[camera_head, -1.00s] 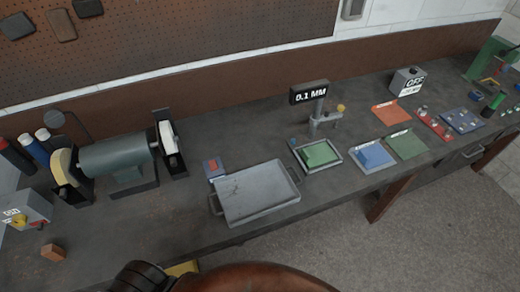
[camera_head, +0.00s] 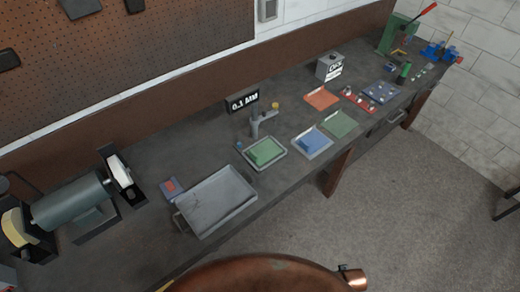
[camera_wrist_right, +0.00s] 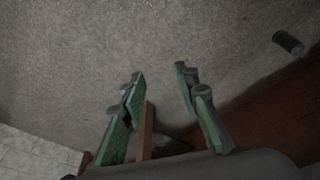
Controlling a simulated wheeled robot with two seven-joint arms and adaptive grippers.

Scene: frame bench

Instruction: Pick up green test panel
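A green panel (camera_head: 265,151) lies in a small grey tray (camera_head: 249,164) on the bench, in front of the gauge stand with the 0.1 MM display (camera_head: 243,104). A second flat green piece (camera_head: 341,123) lies farther right, beside a blue panel (camera_head: 312,139) in its tray; I cannot tell which green one is the test panel. My right gripper (camera_wrist_right: 158,78) shows in the right wrist view with its two green-padded fingers apart. Nothing is between them, and they point over the grey floor, away from the panels. My left gripper is not in view.
An empty grey metal tray (camera_head: 216,200) stands left of the gauge. A bench grinder (camera_head: 73,201) is at far left. An orange sheet (camera_head: 321,98), a red strip (camera_head: 359,99) and an OFF box (camera_head: 330,67) are farther along.

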